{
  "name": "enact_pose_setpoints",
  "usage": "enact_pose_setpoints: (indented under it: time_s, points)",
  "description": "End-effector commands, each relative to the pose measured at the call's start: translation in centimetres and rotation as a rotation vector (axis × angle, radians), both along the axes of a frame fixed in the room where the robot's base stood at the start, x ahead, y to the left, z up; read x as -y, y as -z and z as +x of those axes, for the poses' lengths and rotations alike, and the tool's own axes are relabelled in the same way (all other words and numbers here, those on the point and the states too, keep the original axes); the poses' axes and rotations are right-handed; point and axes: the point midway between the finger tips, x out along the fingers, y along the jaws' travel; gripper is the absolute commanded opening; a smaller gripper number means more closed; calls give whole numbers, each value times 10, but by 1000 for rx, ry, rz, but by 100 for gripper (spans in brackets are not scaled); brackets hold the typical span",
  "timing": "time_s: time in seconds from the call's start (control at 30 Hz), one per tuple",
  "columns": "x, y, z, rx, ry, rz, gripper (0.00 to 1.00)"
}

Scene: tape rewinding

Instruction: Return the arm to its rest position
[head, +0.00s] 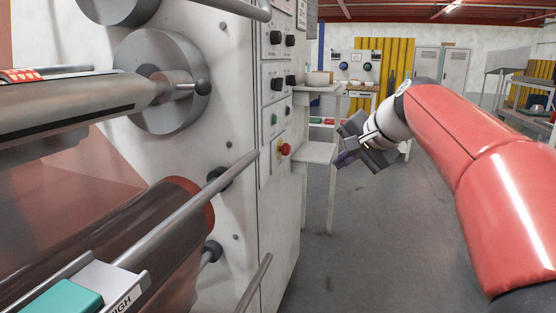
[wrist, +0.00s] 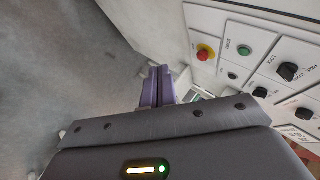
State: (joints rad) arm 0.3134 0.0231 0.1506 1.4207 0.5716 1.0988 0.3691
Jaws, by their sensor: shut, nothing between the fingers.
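My gripper (head: 346,160) is at the end of my red arm, in the open space just right of the machine's control panel (head: 278,125) in the head view. It points down and to the left and holds nothing. In the wrist view its purple fingers (wrist: 157,88) are together. The panel, with a red emergency button (wrist: 205,53), a green button (wrist: 245,50) and black knobs, shows at the right of the wrist view, apart from the fingers.
The rewinding machine (head: 240,110) with rollers and bars fills the left of the head view. A white shelf stand (head: 316,152) is behind my gripper. Grey floor (head: 375,250) lies open below it. A shelf unit (head: 525,100) stands far right.

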Motion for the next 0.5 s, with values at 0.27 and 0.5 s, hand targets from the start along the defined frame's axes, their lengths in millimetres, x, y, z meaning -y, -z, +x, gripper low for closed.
enact_pose_setpoints:
  time_s: [0.27, 0.5]
  points:
    - [-13, 58, -106, -31, -106, -291, 0]
    - [2, 151, -228, -58, -286, -600, 0]
